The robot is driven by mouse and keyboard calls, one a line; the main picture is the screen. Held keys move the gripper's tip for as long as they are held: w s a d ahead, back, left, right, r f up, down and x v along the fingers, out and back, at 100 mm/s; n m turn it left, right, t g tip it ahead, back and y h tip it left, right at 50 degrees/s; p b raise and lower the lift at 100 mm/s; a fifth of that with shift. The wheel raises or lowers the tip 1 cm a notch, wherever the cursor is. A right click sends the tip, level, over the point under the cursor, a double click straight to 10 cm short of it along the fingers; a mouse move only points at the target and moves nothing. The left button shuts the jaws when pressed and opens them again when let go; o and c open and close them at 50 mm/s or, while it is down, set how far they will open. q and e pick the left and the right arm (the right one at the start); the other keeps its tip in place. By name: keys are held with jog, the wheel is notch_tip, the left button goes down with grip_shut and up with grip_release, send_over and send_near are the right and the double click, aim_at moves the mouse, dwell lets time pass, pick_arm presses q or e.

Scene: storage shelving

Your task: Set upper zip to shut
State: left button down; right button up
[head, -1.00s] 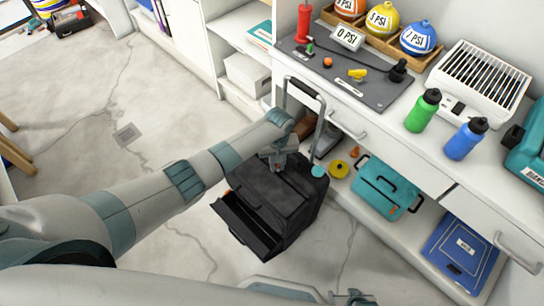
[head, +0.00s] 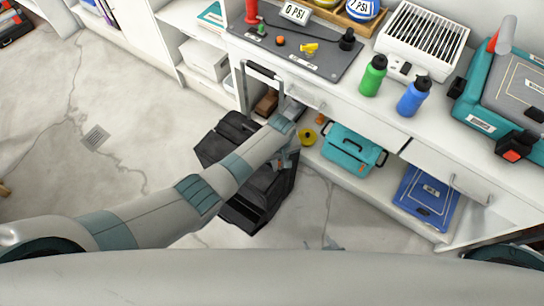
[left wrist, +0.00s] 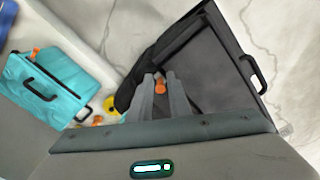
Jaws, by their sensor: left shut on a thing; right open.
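The black wheeled case (head: 228,135) stands on the floor in front of the shelving, its tall handle (head: 262,75) raised. My left arm crosses over it and hides much of its top. My left gripper (head: 284,160) is at the case's right side. In the left wrist view its fingers (left wrist: 161,84) are shut on a small orange piece, apparently a zip pull (left wrist: 161,87), at the edge of the dark case (left wrist: 205,70). Which zip it belongs to, and how far that zip is closed, cannot be told.
A teal bag (head: 352,150) and a blue folder-like case (head: 428,193) lie on the low shelf to the right. A yellow round object (head: 307,137) is close to my left gripper. The counter above holds bottles and a panel.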

pick_arm(q)
jog(key=shift+s+d, duration=0.15)
jog(key=shift+d, duration=0.1)
jog(key=c, duration=1.9)
grip_release()
jog(key=shift+c, duration=0.2)
jog(key=shift+o, duration=0.5)
jog(key=shift+r, duration=0.1)
